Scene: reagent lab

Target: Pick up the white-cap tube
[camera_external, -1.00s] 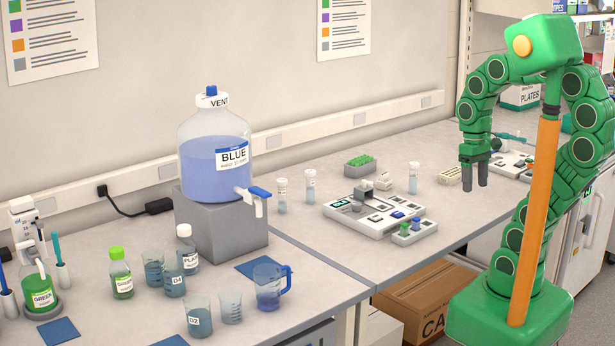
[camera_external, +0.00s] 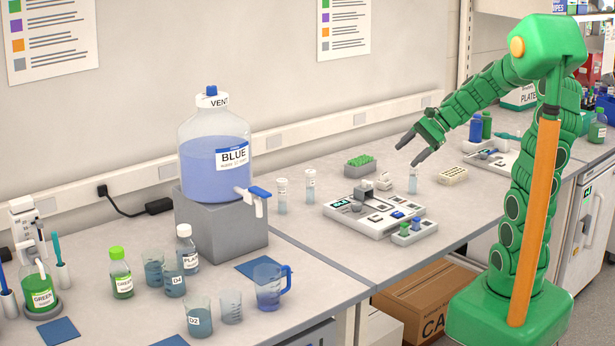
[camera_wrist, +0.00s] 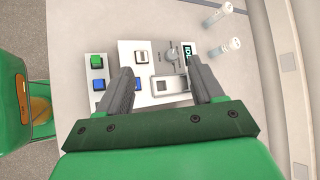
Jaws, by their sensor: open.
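Several clear tubes with white caps stand upright on the bench. One tube (camera_external: 282,197) and another tube (camera_external: 310,186) stand side by side left of the grey-white device. A third tube (camera_external: 413,180) stands behind the device, at its right. Two white-capped tubes show at the top right of the wrist view, one upper (camera_wrist: 216,15) and one lower (camera_wrist: 222,47). My gripper (camera_external: 410,152) is open and empty, tilted down to the left, above the third tube in the picture and apart from it. In the wrist view its fingers (camera_wrist: 160,75) spread over the device.
The device (camera_external: 374,212) has a display and buttons. A small block with green and blue pieces (camera_external: 414,233) sits at its front right. A large BLUE bottle (camera_external: 215,155) stands left on a grey block.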

